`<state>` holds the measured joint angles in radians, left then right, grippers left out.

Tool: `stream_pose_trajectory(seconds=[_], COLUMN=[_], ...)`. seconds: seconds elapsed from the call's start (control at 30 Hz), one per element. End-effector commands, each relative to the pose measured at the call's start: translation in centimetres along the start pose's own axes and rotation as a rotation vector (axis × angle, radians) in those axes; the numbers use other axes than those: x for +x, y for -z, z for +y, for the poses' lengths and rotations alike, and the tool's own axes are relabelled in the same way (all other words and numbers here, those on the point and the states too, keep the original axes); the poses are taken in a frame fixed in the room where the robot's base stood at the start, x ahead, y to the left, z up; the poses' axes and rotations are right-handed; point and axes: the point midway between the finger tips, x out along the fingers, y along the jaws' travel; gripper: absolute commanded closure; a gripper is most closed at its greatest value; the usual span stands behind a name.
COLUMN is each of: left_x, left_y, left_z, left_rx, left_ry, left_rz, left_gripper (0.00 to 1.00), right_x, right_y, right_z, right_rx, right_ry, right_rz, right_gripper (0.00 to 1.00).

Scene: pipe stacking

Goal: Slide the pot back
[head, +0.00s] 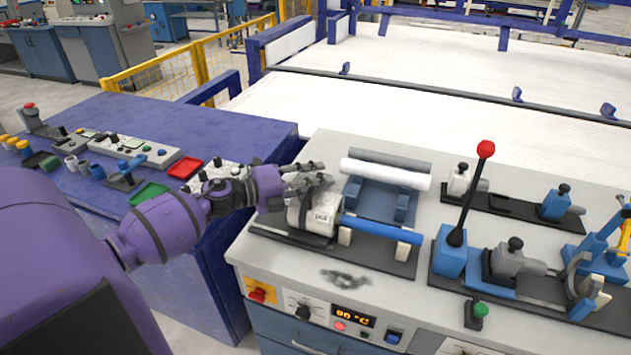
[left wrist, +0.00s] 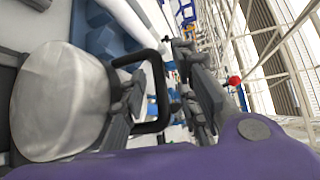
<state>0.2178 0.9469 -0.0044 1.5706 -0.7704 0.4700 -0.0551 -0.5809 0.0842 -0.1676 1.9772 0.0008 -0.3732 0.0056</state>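The pot, a pale grey metal vessel, lies on the black track on the grey bench in the head view (head: 312,218). In the left wrist view its rounded end (left wrist: 62,100) fills the left side, and a black loop handle (left wrist: 159,85) sticks out to the right. My left gripper (head: 308,177) is at the pot's upper side in the head view. In the left wrist view its fingers (left wrist: 168,95) are apart, one on each side of the handle's outer bar. Whether they touch the bar is unclear. My right gripper is not in view.
A blue rod (head: 382,229) extends right of the pot. Behind it, a white pipe (head: 385,173) rests on a blue cradle. A red-knobbed lever (head: 470,195) stands further right. The purple table (head: 235,125) to the left carries controls and small trays.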

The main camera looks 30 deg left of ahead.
Motion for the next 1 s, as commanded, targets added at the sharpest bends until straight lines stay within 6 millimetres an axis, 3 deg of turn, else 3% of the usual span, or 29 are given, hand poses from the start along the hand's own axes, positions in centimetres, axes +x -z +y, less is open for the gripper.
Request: stream_pose_trajectory(seconds=[0.1,0.33,0.73,1.0], left_x=[0.0,0.0,-0.5,-5.0], left_y=[0.0,0.0,-0.4,-5.0], left_z=[0.0,0.0,0.3,2.1], left_rx=[0.000,0.000,-0.002,-0.005], left_ry=[0.000,0.000,-0.003,-0.011], left_rz=[0.000,0.000,0.000,-0.008], left_gripper=[0.73,1.00,1.00,1.00], right_x=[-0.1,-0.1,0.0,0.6], right_y=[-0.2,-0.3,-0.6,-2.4], right_z=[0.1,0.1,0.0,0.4], right_rx=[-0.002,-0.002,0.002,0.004], right_ry=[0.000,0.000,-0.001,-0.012], right_rz=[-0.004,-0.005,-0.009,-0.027], right_gripper=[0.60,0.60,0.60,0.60])
